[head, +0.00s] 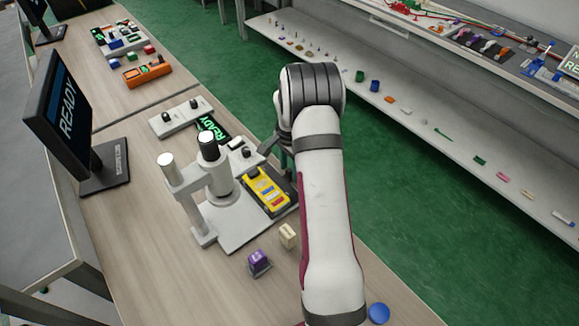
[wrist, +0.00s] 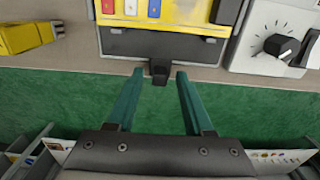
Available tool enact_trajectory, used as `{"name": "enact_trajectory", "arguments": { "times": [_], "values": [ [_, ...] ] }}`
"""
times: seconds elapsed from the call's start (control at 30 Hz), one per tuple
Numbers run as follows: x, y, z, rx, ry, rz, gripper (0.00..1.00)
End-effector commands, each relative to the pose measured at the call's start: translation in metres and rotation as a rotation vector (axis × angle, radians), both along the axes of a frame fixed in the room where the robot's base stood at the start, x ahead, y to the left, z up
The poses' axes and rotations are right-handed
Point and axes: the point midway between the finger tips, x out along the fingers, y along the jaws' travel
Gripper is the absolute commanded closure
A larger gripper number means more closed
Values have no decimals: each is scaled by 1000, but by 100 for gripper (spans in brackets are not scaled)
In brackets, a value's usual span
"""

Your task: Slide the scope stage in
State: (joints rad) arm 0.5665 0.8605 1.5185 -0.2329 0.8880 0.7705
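The scope (head: 219,180) is a pale grey stand with a black-capped tube on a flat base. Its stage is a dark tray (head: 284,196) that carries a yellow block (head: 266,190) with coloured keys. In the wrist view the dark stage edge (wrist: 190,48) runs across the top, below the yellow block (wrist: 170,12). A small black handle (wrist: 160,72) juts from the stage edge toward me. My gripper (wrist: 160,73) is open, its two green fingertips on either side of the handle with gaps showing. In the head view my arm mostly hides the gripper.
A grey box with a black knob (wrist: 278,45) stands right of the stage in the wrist view. A yellowish block (wrist: 25,38) lies to the left. A purple block (head: 259,262) and a monitor (head: 60,115) stand on the bench. Green floor lies beyond the bench edge.

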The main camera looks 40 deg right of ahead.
Motion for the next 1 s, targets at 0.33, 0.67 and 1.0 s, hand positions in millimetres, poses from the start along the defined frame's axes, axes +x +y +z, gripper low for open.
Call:
{"name": "enact_trajectory", "arguments": {
  "times": [0.33, 0.67, 1.0],
  "values": [
    [0, 0, 0, 0, 0, 0, 100],
    [0, 0, 1, 0, 0, 0, 100],
    [0, 0, 1, 0, 0, 0, 100]
  ]
}}
